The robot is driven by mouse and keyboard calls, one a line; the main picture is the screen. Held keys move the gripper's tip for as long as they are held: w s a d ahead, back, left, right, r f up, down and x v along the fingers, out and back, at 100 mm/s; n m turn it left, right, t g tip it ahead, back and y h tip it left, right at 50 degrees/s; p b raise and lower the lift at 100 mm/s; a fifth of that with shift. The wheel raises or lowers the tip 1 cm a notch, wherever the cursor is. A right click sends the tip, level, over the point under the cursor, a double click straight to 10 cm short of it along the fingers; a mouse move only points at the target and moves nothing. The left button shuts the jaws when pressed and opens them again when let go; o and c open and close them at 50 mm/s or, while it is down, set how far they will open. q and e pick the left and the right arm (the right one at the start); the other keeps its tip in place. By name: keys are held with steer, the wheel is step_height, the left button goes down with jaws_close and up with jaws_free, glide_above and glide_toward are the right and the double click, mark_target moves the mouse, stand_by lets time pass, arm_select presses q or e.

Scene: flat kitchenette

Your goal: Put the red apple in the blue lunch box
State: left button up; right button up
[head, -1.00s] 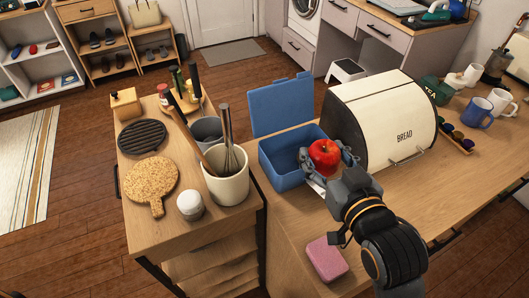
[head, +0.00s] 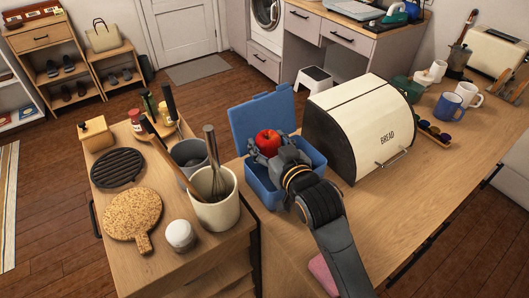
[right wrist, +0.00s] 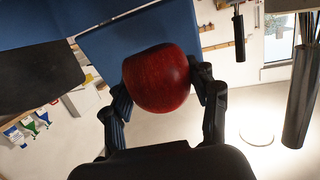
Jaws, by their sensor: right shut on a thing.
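The red apple (head: 268,141) is between the fingers of my right gripper (head: 272,147), which is shut on it. In the right wrist view the apple (right wrist: 157,78) sits between the two dark fingers (right wrist: 165,98). The blue lunch box (head: 262,190) stands on the wooden counter with its lid (head: 262,116) raised at the back. In the head view the apple and gripper appear over the box opening, in front of the lid. The gripper and wrist hide much of the box's inside. My left gripper is not in view.
A bread box (head: 360,128) stands close to the right of the lunch box. A utensil crock (head: 216,198) with a whisk and a grey pot (head: 190,157) stand to the left. A pink item (head: 322,274) is partly hidden by my arm. Counter space at the right front is clear.

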steer(key=shift+w+a+f, duration=0.15)
steer(key=shift+w+f, duration=0.3)
steer(key=shift+f, duration=0.1)
steer(key=shift+w+a+f, duration=0.15)
steer(key=shift+w+f, duration=0.3)
steer(key=shift+f, duration=0.05)
step_height(320, 180, down, 4)
steer(key=shift+w+a+r+p, duration=0.1)
steer(key=shift+w+r+p, duration=0.1)
steer(key=shift+p, duration=0.25)
steer(key=shift+f, duration=0.6)
steer(key=o, duration=1.2)
steer(key=shift+o, duration=0.2)
